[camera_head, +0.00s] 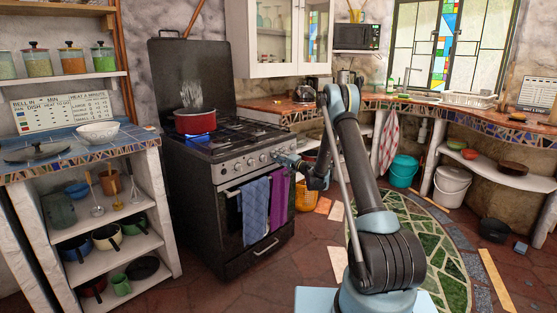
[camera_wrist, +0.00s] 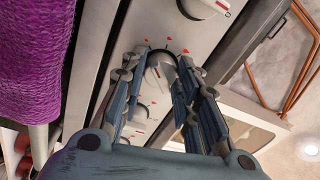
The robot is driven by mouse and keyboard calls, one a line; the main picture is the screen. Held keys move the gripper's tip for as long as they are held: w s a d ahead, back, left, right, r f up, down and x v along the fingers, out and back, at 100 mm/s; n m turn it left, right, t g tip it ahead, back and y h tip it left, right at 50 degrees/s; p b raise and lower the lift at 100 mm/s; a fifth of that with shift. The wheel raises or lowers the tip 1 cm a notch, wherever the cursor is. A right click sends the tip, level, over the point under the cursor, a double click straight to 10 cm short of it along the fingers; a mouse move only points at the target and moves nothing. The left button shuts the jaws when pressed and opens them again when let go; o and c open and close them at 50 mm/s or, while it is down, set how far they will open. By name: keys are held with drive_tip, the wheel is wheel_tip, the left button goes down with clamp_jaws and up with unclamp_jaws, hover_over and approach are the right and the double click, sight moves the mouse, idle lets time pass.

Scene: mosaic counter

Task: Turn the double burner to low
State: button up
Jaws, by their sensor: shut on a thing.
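The dark stove (camera_head: 230,202) has a row of control knobs along its front panel. My gripper (camera_head: 284,157) is at the right end of that row. In the wrist view my gripper (camera_wrist: 161,78) has its fingers on both sides of a round knob (camera_wrist: 156,74) and is shut on it. Red marks ring this knob on the panel. The fingers hide part of the knob, and its exact setting is hard to read. A neighbouring knob (camera_wrist: 204,5) with a red line shows above, and another knob (camera_wrist: 137,131) shows below, partly hidden.
A red pot (camera_head: 195,121) steams on the stove, with blue flame near its base. Blue (camera_head: 256,208) and purple (camera_head: 279,194) towels hang on the oven front, close below my gripper. The purple towel also shows in the wrist view (camera_wrist: 37,60). A tiled counter stands left.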

drive_tip(key=shift+s+a+f+n, duration=0.1)
drive_tip(key=shift+s+a+n, duration=0.1)
drive_tip(key=shift+n, duration=0.3)
drive_tip(key=o, duration=1.1)
drive_tip(key=shift+w, duration=0.15)
drive_tip(key=shift+d, duration=0.25)
drive_tip(key=shift+s+d, duration=0.25)
drive_tip(key=shift+d, duration=0.05)
drive_tip(key=v, duration=1.1)
drive_tip(key=shift+f, duration=0.2)
